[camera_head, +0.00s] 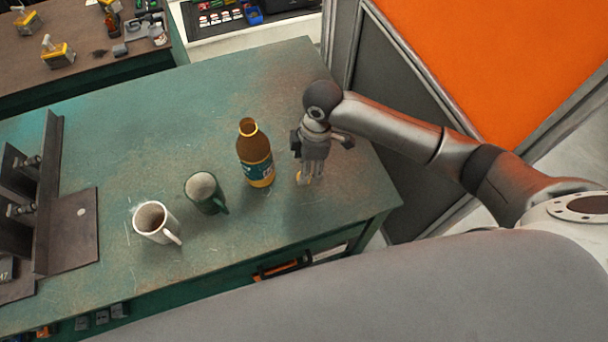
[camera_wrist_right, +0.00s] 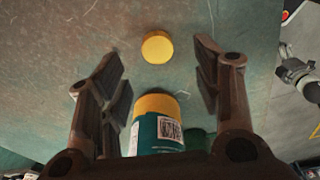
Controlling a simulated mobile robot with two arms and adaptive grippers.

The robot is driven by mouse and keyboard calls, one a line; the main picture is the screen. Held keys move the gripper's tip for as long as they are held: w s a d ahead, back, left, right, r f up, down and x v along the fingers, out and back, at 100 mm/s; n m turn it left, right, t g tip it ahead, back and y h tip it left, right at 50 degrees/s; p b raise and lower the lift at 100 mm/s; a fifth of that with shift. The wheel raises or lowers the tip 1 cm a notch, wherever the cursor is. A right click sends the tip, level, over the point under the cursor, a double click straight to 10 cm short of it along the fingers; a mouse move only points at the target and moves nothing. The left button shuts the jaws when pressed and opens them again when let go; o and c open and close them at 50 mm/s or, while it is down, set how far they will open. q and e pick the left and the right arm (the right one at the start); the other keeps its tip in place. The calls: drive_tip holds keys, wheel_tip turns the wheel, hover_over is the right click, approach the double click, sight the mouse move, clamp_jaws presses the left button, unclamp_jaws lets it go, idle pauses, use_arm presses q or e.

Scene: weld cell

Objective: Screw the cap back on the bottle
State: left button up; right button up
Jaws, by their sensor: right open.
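The brown bottle (camera_head: 250,145) with a green and yellow label stands upright and uncapped on the green table. Its labelled side also shows in the right wrist view (camera_wrist_right: 150,136). The yellow cap (camera_wrist_right: 158,47) lies on the table to the right of the bottle in the head view, where only a small yellow part shows (camera_head: 302,178). My right gripper (camera_head: 311,179) points down over the cap, right of the bottle. Its fingers (camera_wrist_right: 160,75) are apart, one on each side of the cap in the wrist view, with nothing held. My left gripper is out of view.
A dark green mug (camera_head: 205,194) and a white mug (camera_head: 155,222) stand left of the bottle. A dark metal fixture (camera_head: 70,230) is at the table's left end. The green table (camera_head: 150,110) is clear behind the bottle. An orange panel (camera_head: 500,60) stands beyond the right edge.

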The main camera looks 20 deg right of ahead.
drive_tip(key=shift+w+a+f+p, duration=0.15)
drive_tip(key=shift+f+p, duration=0.15)
drive_tip(key=shift+f, duration=1)
drive_tip(key=shift+w+a+f+p, duration=0.1)
drive_tip(key=shift+f+p, duration=0.2)
drive_tip(key=shift+f, duration=0.95)
drive_tip(key=c, duration=0.8)
